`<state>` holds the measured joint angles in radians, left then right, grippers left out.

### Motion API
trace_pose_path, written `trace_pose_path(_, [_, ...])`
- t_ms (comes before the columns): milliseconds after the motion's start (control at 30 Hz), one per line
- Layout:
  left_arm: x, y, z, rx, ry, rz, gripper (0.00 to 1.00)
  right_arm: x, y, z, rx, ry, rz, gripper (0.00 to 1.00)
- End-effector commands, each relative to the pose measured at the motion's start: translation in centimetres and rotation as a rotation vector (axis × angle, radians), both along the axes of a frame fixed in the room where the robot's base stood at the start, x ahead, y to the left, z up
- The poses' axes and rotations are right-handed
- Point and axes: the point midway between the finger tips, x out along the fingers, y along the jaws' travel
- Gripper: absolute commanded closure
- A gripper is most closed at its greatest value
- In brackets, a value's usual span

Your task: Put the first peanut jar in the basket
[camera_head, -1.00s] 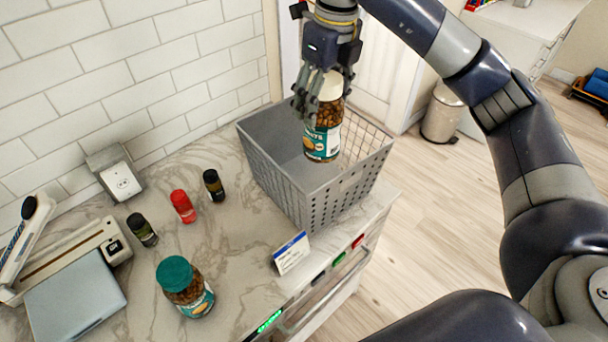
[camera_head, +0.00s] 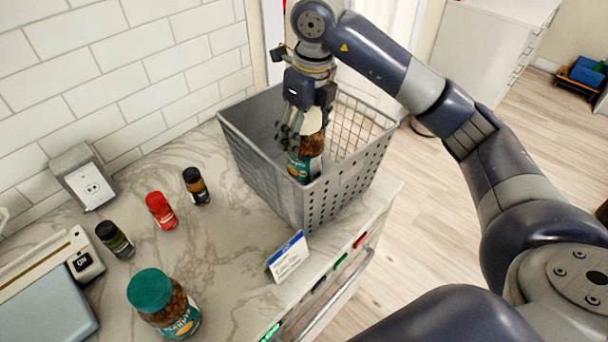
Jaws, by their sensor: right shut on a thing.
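A second peanut jar (camera_head: 165,305) with a teal lid stands upright on the counter at the lower left. My left gripper is not in view.
Several small spice jars, including a red one (camera_head: 161,210), a dark one (camera_head: 196,186) and a green-black one (camera_head: 115,240), stand left of the basket. A small sign (camera_head: 288,257) stands in front. A scale (camera_head: 48,295) and a socket box (camera_head: 84,178) are at left.

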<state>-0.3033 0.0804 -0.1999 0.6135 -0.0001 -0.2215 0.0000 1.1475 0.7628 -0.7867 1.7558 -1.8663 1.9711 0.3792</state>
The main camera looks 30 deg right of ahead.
Motion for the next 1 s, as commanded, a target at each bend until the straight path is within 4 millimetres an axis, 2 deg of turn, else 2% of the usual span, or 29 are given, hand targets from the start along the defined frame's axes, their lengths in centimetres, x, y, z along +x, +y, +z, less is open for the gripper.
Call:
trace_pose_path(200, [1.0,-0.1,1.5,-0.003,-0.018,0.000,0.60,-0.1,-0.1,-3.3,0.000,0.003,0.001,0.78])
trace_pose_path(467, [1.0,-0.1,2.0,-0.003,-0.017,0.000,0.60,-0.1,0.0,-5.4,0.000,0.002,0.000,0.78])
trace_pose_path(700, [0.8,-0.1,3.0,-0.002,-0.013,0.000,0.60,-0.1,0.0,-8.2,0.000,0.001,0.000,0.78])
trace_pose_path(1000, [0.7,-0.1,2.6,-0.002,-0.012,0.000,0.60,0.0,0.0,-8.7,0.000,-0.002,0.001,0.78])
